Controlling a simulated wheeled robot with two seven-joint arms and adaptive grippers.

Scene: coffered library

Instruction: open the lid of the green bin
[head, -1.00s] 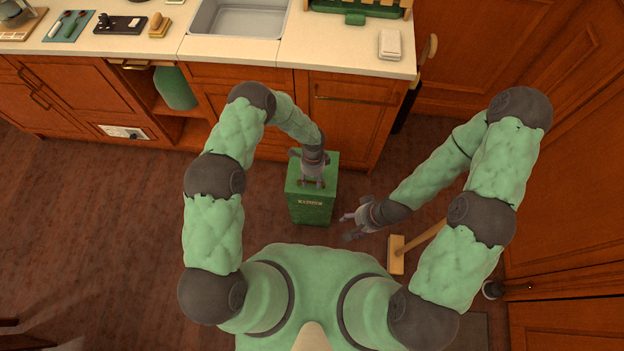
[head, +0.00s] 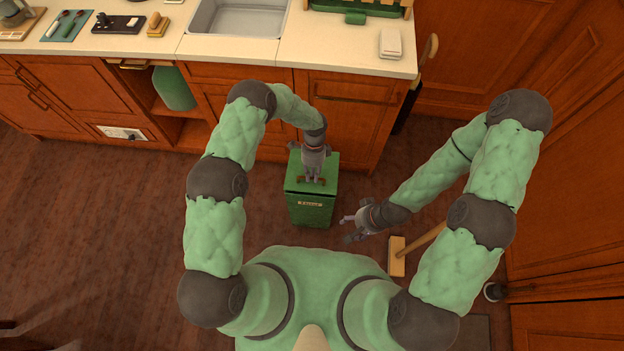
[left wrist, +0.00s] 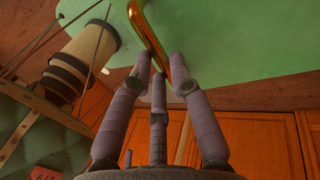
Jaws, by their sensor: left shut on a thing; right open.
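The green bin (head: 311,213) stands on the floor in front of the cabinets, with a small label on its front. Its lid (head: 329,172) is on top and looks closed or almost closed; I cannot tell if it is slightly raised. My left gripper (head: 312,181) is over the lid's front part. The left wrist view shows the left fingers (left wrist: 160,75) shut on a shiny brass handle (left wrist: 181,72) against the green lid (left wrist: 240,40). My right gripper (head: 347,228) is open and empty, to the right of the bin and apart from it.
A counter (head: 345,52) with a sink (head: 238,17) runs behind the bin above wooden cabinets (head: 345,130). A broom-like wooden tool (head: 398,257) lies near my right arm. The floor (head: 110,220) left of the bin is clear.

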